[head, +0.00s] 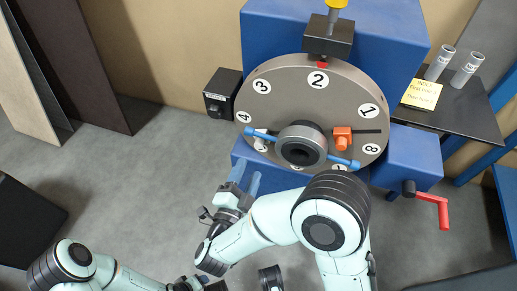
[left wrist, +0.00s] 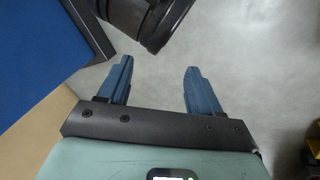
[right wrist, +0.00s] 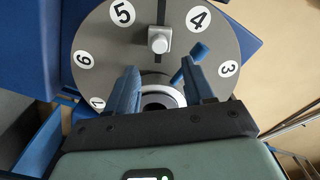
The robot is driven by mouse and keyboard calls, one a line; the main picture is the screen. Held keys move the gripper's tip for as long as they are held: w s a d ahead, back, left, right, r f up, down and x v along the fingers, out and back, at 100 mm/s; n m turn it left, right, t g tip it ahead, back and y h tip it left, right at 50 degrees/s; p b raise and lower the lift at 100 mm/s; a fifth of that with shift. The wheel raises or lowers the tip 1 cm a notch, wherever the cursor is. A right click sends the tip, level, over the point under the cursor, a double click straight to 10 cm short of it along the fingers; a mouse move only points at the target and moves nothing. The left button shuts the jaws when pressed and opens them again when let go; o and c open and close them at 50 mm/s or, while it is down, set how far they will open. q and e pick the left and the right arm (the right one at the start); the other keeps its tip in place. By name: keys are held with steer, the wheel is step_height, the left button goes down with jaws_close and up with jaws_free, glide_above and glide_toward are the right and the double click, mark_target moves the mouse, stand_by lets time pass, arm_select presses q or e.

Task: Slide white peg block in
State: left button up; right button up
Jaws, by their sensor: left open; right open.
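A round grey disc (head: 300,85) with numbered white labels faces me on the blue machine. The white peg block (head: 261,141) sits at the slot left of the hub (head: 300,150); it also shows in the right wrist view (right wrist: 158,40), above the hub. An orange block (head: 342,139) sits on the slot's right side. A blue bar (head: 345,161) crosses the hub. My right gripper (head: 247,177) is open and empty, below the white peg block and apart from it. My left gripper (left wrist: 160,78) is open and empty above the floor; in the head view it is mostly cut off.
A black box (head: 222,94) stands left of the disc. A red crank (head: 432,202) sticks out at the lower right. A dark side table (head: 462,115) holds two grey cylinders (head: 439,64) and a yellow note (head: 422,94).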

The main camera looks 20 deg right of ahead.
mark_target(259, 146)
steer(key=x, duration=0.8)
steer(key=shift+d+b, duration=0.1)
steer(key=shift+b, duration=0.25)
steer(key=shift+c, duration=0.3)
jaws_close()
